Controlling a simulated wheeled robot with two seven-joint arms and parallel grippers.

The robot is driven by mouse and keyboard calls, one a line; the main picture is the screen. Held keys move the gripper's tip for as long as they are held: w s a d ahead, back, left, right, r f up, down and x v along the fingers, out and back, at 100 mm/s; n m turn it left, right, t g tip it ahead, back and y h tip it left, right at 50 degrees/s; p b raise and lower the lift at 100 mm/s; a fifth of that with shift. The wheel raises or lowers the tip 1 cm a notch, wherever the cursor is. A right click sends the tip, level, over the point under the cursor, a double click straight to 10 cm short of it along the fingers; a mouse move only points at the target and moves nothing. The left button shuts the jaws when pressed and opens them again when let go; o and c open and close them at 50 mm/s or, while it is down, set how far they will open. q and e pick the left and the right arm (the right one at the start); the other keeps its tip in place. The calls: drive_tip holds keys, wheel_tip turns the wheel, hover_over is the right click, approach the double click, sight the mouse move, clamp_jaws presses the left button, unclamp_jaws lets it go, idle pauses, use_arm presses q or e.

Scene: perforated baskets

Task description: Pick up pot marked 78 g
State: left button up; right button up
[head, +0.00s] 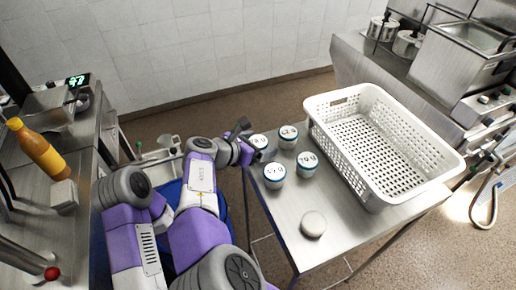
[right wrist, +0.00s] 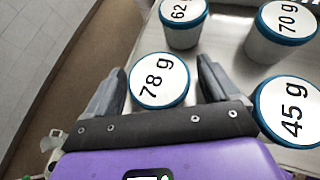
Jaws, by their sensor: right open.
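The pot marked 78 g (right wrist: 160,80) is a white pot with a blue rim and black print on its lid. In the right wrist view it shows upright between the two fingers of my right gripper (right wrist: 160,72), with a gap on either side. The fingers are open and empty. How far down the pot they reach, I cannot tell. In the head view my right gripper (head: 243,140) is at the table's left edge, partly covering this pot (head: 259,141). My left gripper is not in view.
Close by on the metal table stand pots marked 62 g (right wrist: 184,18), 70 g (right wrist: 287,22) and 45 g (right wrist: 292,108). A white perforated basket (head: 334,137) stands to the right. A round pale object (head: 313,224) lies near the front.

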drive_tip(key=c, duration=1.1)
drive_tip(key=shift+o, duration=0.2)
drive_tip(key=shift+r, duration=0.1)
